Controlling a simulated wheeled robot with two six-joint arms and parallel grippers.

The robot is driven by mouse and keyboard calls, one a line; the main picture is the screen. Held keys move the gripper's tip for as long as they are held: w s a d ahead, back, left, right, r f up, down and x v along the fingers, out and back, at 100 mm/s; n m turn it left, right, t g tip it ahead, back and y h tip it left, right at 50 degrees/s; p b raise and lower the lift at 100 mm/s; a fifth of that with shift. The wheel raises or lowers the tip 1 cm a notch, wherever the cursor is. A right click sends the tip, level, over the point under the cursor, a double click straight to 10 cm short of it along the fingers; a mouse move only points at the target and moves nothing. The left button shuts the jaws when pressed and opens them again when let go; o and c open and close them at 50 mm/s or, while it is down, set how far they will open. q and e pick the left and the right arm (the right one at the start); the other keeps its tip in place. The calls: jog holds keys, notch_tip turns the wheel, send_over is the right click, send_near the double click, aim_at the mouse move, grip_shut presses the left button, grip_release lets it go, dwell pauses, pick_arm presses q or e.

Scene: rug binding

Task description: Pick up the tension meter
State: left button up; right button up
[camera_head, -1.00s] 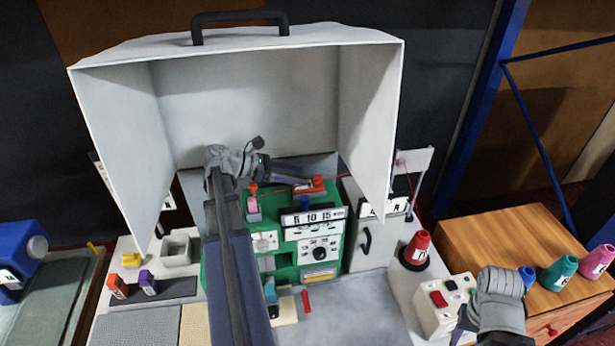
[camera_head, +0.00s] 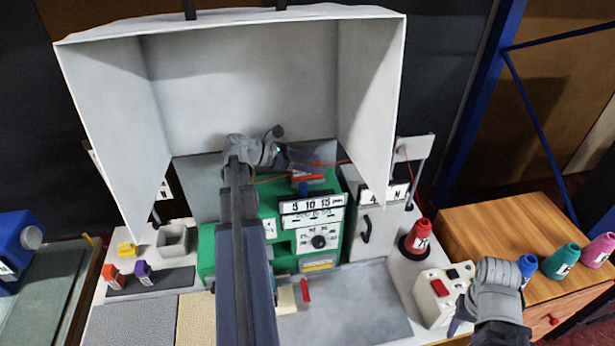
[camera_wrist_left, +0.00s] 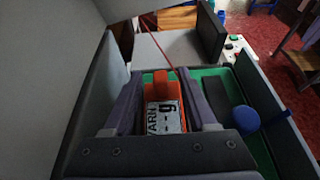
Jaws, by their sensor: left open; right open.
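The tension meter (camera_head: 308,177) looks like a small red-orange device on top of the green machine. In the left wrist view the tension meter (camera_wrist_left: 163,117) shows a white label with "YARN" and "g". My left gripper (camera_head: 305,160) reaches over the machine at the meter. In the left wrist view its two dark fingers (camera_wrist_left: 155,95) are open, one on each side of the meter; I cannot tell whether they touch it. My right gripper (camera_head: 462,318) is at the lower right, beside the control box; its fingers are partly hidden.
A grey hood (camera_head: 240,90) encloses the green machine (camera_head: 268,208) from behind and the sides. A red yarn cone (camera_head: 418,237) stands at right. A control box (camera_head: 440,293) and wooden cabinet (camera_head: 500,235) lie near my right arm. A red thread (camera_wrist_left: 168,48) runs beyond the meter.

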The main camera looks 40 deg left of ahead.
pick_arm(q)
jog(key=shift+x, duration=1)
grip_shut()
